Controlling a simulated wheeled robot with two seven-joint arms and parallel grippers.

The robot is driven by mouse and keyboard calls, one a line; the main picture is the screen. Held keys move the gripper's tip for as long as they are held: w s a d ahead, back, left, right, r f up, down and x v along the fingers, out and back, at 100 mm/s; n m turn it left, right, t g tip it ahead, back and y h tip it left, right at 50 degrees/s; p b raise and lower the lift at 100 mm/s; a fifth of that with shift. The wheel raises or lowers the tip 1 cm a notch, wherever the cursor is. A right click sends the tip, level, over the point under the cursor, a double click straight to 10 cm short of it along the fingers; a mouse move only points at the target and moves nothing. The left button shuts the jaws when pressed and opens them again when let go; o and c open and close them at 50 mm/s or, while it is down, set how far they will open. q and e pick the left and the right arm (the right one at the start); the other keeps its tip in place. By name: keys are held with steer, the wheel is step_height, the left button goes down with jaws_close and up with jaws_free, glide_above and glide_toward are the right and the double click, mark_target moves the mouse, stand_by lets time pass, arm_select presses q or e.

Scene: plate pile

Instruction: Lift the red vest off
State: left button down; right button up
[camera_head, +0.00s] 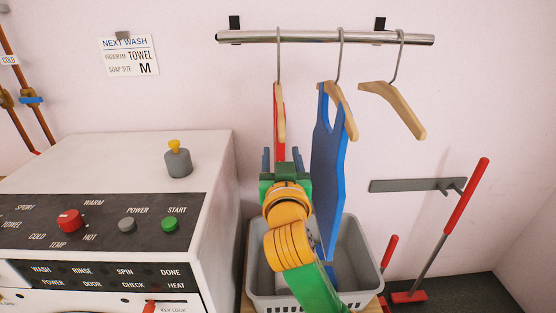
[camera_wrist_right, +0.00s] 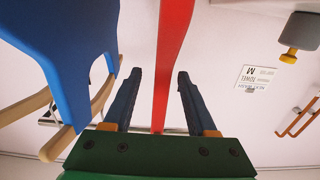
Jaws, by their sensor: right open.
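The red vest (camera_head: 279,112) hangs nearly edge-on from the leftmost wooden hanger on the wall rail. In the right wrist view the red vest (camera_wrist_right: 173,45) runs as a narrow strip between the fingers. My right gripper (camera_head: 282,154) is below and in front of it, hiding its lower part. In the right wrist view my right gripper (camera_wrist_right: 159,74) is open, one finger on each side of the vest, with gaps visible. My left gripper is not in view.
A blue vest (camera_head: 328,165) hangs close on the right, beside my arm. A bare hanger (camera_head: 395,105) is further right on the rail (camera_head: 300,37). A grey basket (camera_head: 367,270) stands below. A washing machine (camera_head: 110,155) stands left; a wall rack (camera_head: 400,185) is right.

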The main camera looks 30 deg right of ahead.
steer(key=x, duration=0.3)
steer(key=shift+w+f, duration=0.15)
steer(key=shift+f, duration=0.1)
steer(key=shift+a+r, duration=0.1)
steer(key=shift+c, duration=1.1)
jaws_close()
